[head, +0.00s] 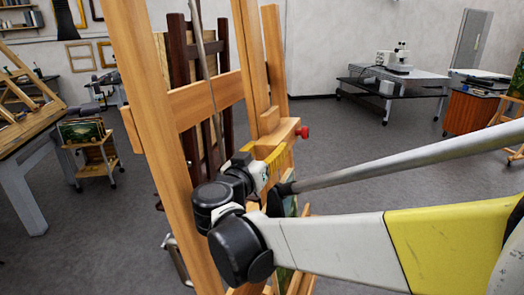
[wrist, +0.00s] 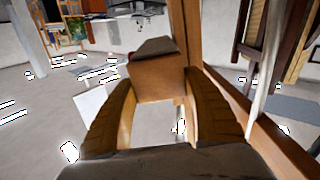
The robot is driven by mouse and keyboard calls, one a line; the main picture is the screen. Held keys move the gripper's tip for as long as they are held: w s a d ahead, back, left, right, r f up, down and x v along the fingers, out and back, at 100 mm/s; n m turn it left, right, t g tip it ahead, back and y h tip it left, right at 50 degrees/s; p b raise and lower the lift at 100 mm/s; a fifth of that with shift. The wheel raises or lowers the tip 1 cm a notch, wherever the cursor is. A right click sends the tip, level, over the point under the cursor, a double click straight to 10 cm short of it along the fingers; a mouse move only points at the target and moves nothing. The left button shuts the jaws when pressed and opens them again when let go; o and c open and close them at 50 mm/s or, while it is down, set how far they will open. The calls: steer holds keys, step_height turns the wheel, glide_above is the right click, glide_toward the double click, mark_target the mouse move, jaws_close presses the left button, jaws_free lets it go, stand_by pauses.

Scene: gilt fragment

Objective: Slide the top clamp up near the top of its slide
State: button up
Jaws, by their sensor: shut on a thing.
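The wooden easel (head: 148,100) stands upright in the middle of the head view. Its top clamp (head: 284,131) is a wooden block with a red knob (head: 303,132), set on the central slide post (head: 251,55). A long length of post shows above the clamp. My gripper (head: 268,158) is at the clamp, just below the knob in the picture. In the wrist view its two yellow-brown fingers (wrist: 158,88) close on both sides of the clamp block (wrist: 156,76), which has a dark pad on top. The contact faces are partly hidden.
A crossbar (head: 208,100) spans the easel behind my arm. A dark wooden easel (head: 180,50) stands close behind. A thin pole (head: 203,60) leans there. A small picture cart (head: 100,155) and worktable (head: 30,170) are at left. Open floor (head: 350,150) lies to the right.

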steer(key=o, duration=1.4)
steer(key=shift+s, duration=0.1)
steer(key=v, duration=1.2)
